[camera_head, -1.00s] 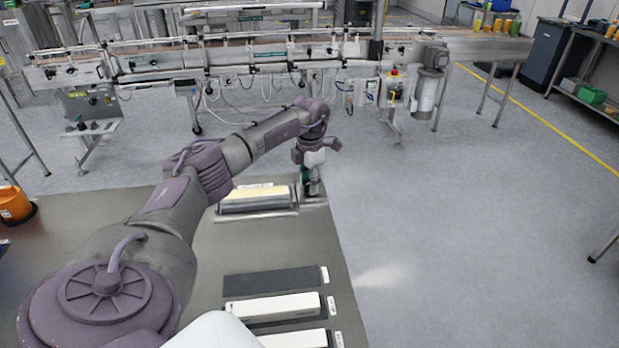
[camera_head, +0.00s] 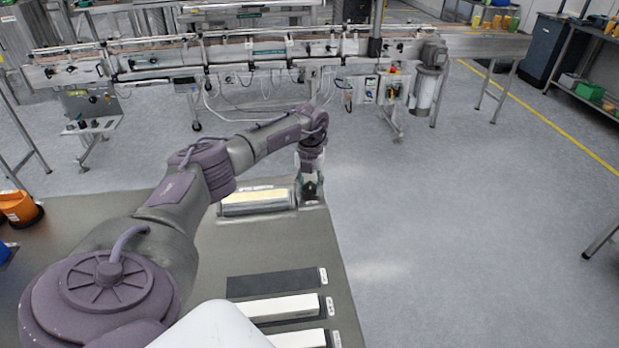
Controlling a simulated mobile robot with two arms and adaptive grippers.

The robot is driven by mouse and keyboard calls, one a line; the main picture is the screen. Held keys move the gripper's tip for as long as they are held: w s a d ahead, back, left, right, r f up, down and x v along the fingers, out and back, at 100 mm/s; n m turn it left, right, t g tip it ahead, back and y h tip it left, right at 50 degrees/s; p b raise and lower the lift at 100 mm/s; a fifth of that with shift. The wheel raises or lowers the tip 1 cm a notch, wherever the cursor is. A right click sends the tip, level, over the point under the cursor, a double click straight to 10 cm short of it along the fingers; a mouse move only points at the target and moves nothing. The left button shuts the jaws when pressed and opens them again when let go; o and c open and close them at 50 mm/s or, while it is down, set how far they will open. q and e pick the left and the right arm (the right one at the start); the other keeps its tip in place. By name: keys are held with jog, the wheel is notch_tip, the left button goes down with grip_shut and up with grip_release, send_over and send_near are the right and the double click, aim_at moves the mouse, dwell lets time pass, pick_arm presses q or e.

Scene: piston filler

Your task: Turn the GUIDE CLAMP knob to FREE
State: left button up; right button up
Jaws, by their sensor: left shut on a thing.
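My left arm reaches from the lower left to the far right corner of the grey-green bench (camera_head: 310,235). Its gripper (camera_head: 311,186) points down there and is shut on the small dark fitting at that corner, which I take to be the GUIDE CLAMP knob (camera_head: 310,190). The gripper covers most of the knob, so its pointer and any FREE mark are hidden. No lettering is readable at this distance. My right gripper is not in view.
A pale rail unit (camera_head: 254,202) lies on the bench just left of the gripper. An orange container (camera_head: 18,207) stands at the left. A conveyor (camera_head: 240,60) runs across the back.

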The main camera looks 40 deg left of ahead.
aim_at(310, 187)
pick_arm(q)
jog(key=shift+w+r+n, duration=0.1)
jog(key=shift+n, duration=0.5)
jog(key=o, duration=1.1)
jog(key=shift+o, duration=0.2)
notch_tip(310, 187, up, 12)
